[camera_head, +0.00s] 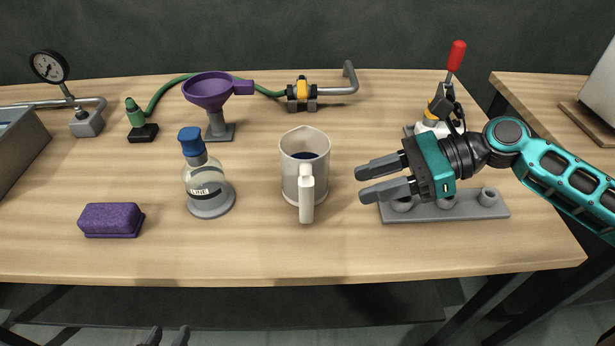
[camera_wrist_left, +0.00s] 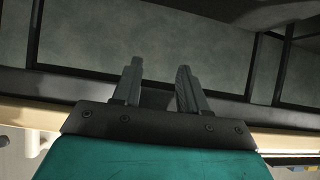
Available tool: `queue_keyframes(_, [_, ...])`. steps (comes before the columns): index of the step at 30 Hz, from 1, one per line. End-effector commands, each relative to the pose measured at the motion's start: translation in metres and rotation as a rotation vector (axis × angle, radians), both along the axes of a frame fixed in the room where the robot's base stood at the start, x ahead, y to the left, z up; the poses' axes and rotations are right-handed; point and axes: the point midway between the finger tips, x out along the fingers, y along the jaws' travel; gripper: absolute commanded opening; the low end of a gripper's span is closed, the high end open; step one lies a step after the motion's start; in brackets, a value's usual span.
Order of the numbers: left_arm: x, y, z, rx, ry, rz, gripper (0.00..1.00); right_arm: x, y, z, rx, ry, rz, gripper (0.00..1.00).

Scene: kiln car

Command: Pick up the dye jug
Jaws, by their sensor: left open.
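The dye jug (camera_head: 292,182) is a cream-white pitcher standing upright in the middle of the table, with dark blue liquid inside and its handle turned to the near side. My right gripper (camera_head: 366,185) is open and empty, right of the jug and apart from it, with its fingers pointing left toward it. My left gripper (camera_head: 166,336) shows only its fingertips at the bottom edge of the head view, below the table's front edge. In the left wrist view it (camera_wrist_left: 158,78) is open with nothing between its fingers.
A bottle with a blue cap (camera_head: 208,190) stands left of the jug, and a purple sponge (camera_head: 111,219) further left. A purple funnel (camera_head: 210,92) stands behind. A grey holder plate (camera_head: 450,211) lies beneath my right gripper. The table front before the jug is clear.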

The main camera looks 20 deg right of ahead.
Motion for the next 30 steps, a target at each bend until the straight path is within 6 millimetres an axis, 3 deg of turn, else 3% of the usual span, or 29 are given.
queue_keyframes(9, [0.0,-0.003,-0.003,-0.003,0.002,-0.007,0.43,0.014,0.048,-0.02,0.003,-0.005,0.002,0.38])
queue_keyframes(14, [0.001,-0.005,-0.001,-0.007,-0.002,-0.011,0.43,0.017,0.057,-0.024,0.001,-0.005,0.002,0.38])
queue_keyframes(24, [0.003,-0.007,-0.006,-0.01,-0.002,-0.014,0.43,0.03,0.097,-0.038,0.001,-0.004,0.001,0.38])
queue_keyframes(30, [0.005,-0.007,-0.004,-0.011,-0.007,-0.014,0.43,0.031,0.101,-0.039,-0.001,-0.003,0.0,0.38])
